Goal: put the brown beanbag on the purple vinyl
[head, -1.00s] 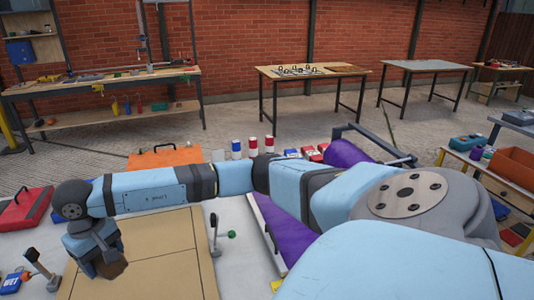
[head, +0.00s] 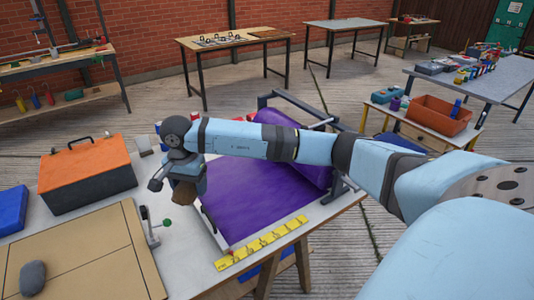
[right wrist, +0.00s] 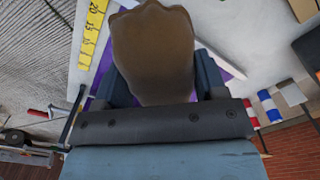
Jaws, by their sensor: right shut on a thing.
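The brown beanbag (head: 191,189) is held in my right gripper (head: 184,180); it fills the middle of the right wrist view (right wrist: 152,50) between the fingers. In the head view the gripper is above the left side of the purple vinyl (head: 252,202), which is spread on the white table and rises into a roll at the back. The beanbag appears raised above the surface; the exact gap cannot be told. A strip of purple shows behind the fingers in the right wrist view. My right forearm hides part of the vinyl. My left gripper is not in view.
A yellow ruler strip (head: 262,243) lies along the vinyl's front edge. A toggle clamp (head: 151,228) stands to its left, beside a tan board (head: 85,255) with a grey lump (head: 33,273) on it. An orange-topped box (head: 87,172) is at the left. A metal frame (head: 300,108) backs the roll.

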